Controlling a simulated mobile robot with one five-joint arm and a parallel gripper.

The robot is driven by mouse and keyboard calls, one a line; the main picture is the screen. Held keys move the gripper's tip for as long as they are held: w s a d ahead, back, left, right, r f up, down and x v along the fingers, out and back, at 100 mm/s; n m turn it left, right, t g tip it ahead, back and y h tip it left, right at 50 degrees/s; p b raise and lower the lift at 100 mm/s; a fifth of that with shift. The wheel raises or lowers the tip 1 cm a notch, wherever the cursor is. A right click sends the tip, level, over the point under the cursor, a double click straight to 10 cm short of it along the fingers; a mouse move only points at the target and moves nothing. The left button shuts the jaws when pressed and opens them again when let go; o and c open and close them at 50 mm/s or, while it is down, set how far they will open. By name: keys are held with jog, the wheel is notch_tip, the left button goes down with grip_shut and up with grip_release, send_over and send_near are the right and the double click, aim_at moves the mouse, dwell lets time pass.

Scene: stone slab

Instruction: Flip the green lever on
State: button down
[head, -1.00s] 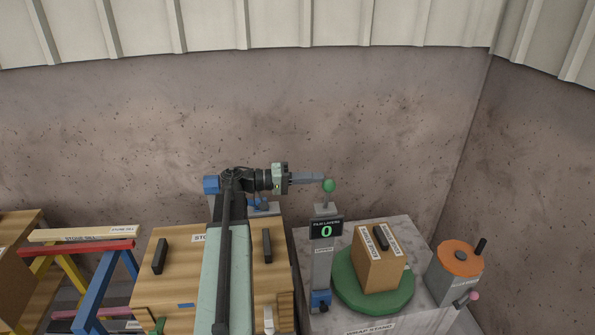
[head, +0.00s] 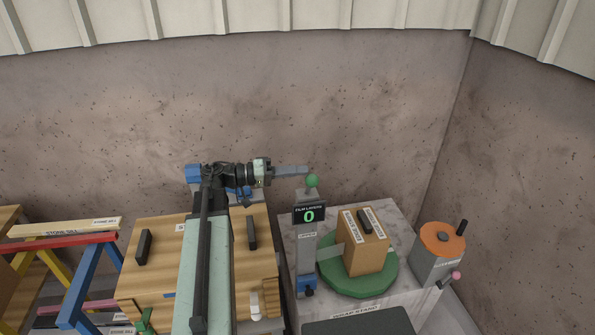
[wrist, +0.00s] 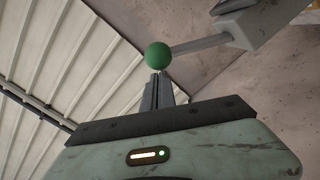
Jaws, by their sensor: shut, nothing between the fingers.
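The green lever is a green ball knob (head: 312,181) on top of the grey post (head: 306,250) that carries a small display reading 0. In the wrist view the green knob (wrist: 158,55) sits right at the tip of my shut fingers, with a grey rod running from it to a grey block at the upper right. My gripper (head: 306,171) points right and its fingertips are at the knob, just above and left of it. The fingers are shut with nothing between them. Whether they touch the knob or only overlap it in view, I cannot tell.
A cardboard box (head: 362,255) with a black handle stands on a green turntable (head: 335,284) right of the post. An orange-topped crank (head: 443,238) stands further right. Wooden boxes (head: 160,255) and coloured trestles (head: 75,285) are at left. The wall behind is bare.

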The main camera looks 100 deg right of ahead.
jog(key=shift+s+a, duration=0.1)
jog(key=shift+a, duration=0.05)
jog(key=w+d+r+p, duration=0.2)
jog(key=d+r+p, duration=0.1)
jog(key=d, duration=0.1)
jog(key=w, duration=0.9)
jog(key=shift+a, duration=0.35)
jog(key=shift+w+f, duration=0.1)
jog(key=shift+f, duration=0.05)
